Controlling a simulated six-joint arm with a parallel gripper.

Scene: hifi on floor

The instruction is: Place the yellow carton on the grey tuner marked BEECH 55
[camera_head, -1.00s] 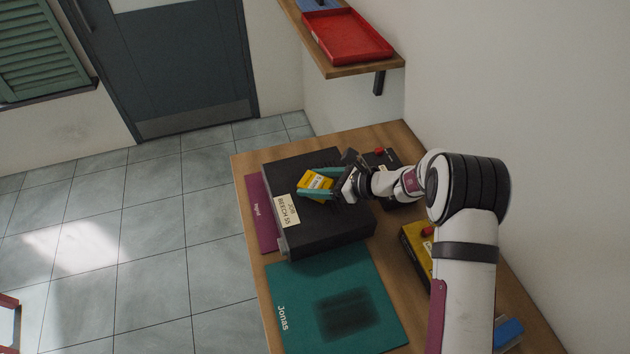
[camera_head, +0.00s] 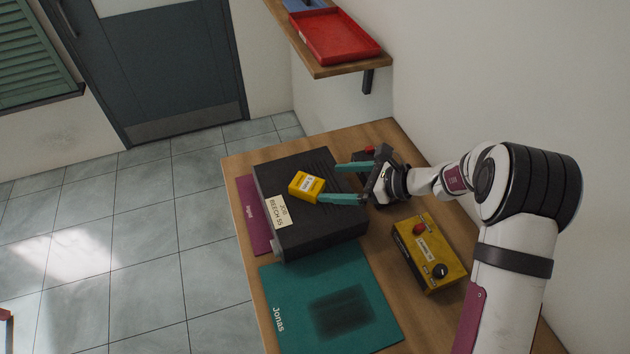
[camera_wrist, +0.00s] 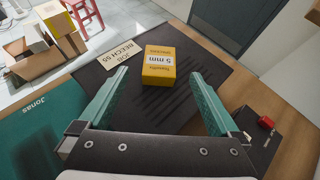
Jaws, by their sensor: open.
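The yellow carton (camera_head: 306,187) sits on top of the dark grey tuner (camera_head: 323,226), near the label that reads JOB BEECH 55. The fingers look clear of the carton. In the wrist view my gripper (camera_wrist: 162,82) shows a wide gap between the fingers.
A teal mat marked Jonas (camera_head: 275,297) lies in front of the tuner, a maroon mat (camera_head: 256,228) under its left side. A yellow box with knobs (camera_head: 428,256) stands at right. A wall shelf (camera_head: 318,68) holds a red tray (camera_head: 336,40).

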